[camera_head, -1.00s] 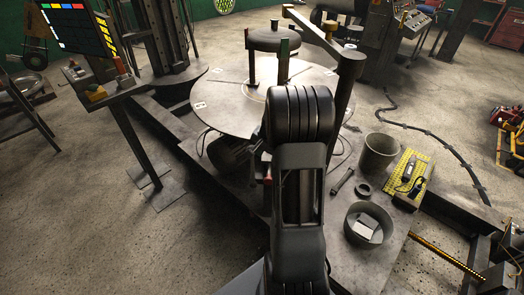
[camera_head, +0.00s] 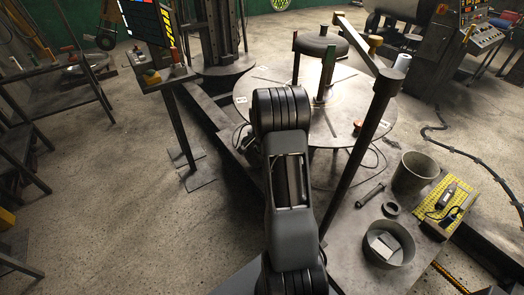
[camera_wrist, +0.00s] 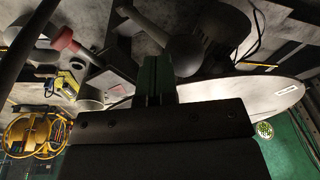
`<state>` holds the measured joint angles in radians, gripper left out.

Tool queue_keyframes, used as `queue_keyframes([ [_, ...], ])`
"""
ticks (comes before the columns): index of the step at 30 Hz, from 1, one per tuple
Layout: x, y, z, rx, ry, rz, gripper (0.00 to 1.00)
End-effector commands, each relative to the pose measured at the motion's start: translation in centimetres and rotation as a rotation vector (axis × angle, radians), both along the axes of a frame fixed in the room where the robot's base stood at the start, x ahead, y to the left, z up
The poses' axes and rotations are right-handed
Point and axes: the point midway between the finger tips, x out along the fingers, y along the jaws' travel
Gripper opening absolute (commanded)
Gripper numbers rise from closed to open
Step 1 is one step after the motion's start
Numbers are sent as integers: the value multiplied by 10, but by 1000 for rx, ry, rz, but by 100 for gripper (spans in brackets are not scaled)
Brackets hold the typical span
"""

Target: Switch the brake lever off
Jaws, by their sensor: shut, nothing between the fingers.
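A lever with a red knob (camera_wrist: 62,39) shows at the upper left of the wrist view, its shaft running down and right to a dark metal part. It looks like the brake lever, but I cannot tell its setting. A grey rod with a rounded end (camera_wrist: 184,55) lies to its right, close beyond my fingers. My gripper (camera_wrist: 157,62) is shut and empty, with the red knob off to its left and no visible contact. In the head view my own arm hides the gripper, and I cannot make out the lever there.
A tall post (camera_head: 360,150) stands right of my arm. A bucket (camera_head: 413,174), a bowl (camera_head: 390,243) and a yellow mat (camera_head: 436,199) are at right.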

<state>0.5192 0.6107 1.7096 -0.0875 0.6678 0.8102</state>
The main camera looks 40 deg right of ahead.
Motion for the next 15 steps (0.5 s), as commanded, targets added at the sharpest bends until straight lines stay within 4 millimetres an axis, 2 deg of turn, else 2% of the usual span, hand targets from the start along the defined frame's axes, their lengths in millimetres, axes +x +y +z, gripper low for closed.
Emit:
queue_keyframes([
  [3, 12, 7, -11, 0, 0, -3, 0],
  [15, 34, 27, -20, 2, -2, 4, 0],
])
